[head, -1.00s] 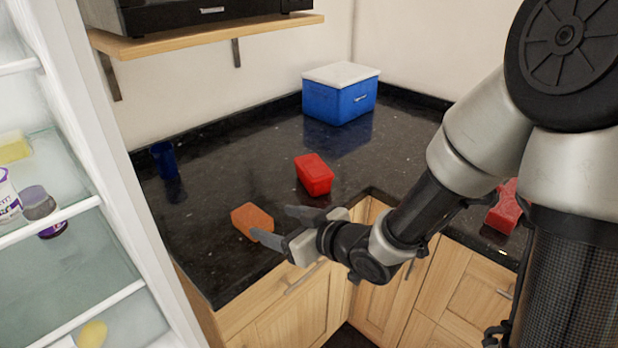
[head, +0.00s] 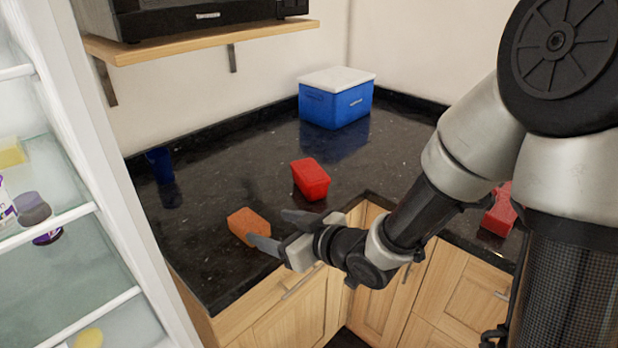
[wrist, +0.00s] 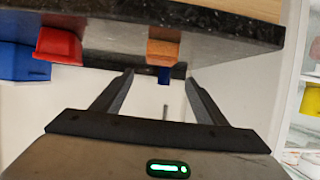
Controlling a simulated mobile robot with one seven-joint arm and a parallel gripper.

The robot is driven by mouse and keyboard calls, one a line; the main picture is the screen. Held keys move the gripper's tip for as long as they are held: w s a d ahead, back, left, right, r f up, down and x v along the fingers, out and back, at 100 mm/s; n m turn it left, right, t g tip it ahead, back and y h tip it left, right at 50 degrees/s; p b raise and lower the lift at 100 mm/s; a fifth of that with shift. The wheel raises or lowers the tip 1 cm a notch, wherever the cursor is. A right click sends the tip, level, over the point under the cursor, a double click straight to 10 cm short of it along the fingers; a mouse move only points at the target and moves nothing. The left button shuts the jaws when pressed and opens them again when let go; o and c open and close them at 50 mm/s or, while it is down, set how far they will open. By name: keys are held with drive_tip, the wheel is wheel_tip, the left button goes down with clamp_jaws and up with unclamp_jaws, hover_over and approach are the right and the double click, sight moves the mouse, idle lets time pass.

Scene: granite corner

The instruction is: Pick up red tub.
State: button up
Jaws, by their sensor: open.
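A red tub (head: 311,180) with a lid sits on the black granite counter, left of the corner's inner edge. In the wrist view the red tub (wrist: 58,45) shows at the upper left, outside the span of the fingers. My gripper (head: 278,230) is open and empty near the counter's front edge, nearer than the red tub and apart from it. An orange-brown block (head: 246,226) lies just beyond and left of the fingertips. In the wrist view this block (wrist: 163,50) shows beyond the fingers, roughly between them.
A blue cooler (head: 335,98) with a white lid stands at the back corner. A blue cup (head: 160,165) stands at the left. Another red object (head: 498,212) sits on the right counter, partly hidden by my arm. An open fridge (head: 60,225) borders the left.

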drive_tip(key=shift+o, duration=0.4)
drive_tip(key=shift+o, duration=1.4)
drive_tip(key=shift+w+r, duration=0.15)
drive_tip(key=shift+w, duration=0.2)
drive_tip(key=w+d+r+m+h+p, duration=0.1)
drive_tip(key=w+d+r+h+p, duration=0.15)
drive_tip(key=w, duration=0.45)
drive_tip(key=w+d+r+m+h+p, duration=0.1)
drive_tip(key=w+d+r+h+p, duration=0.2)
drive_tip(key=w, duration=0.4)
drive_tip(key=m+g+h+p, duration=0.3)
drive_tip(key=g+p, duration=0.2)
approach(310, 171)
drive_tip(key=x, duration=0.4)
drive_tip(key=shift+f+p, duration=0.1)
drive_tip(key=shift+p, duration=0.2)
drive_tip(key=shift+w+p+x, duration=0.2)
drive_tip(key=shift+p+x, duration=0.15)
drive_tip(key=shift+x, duration=2.8)
drive_tip(key=shift+f+b, duration=0.15)
drive_tip(key=shift+b, duration=0.2)
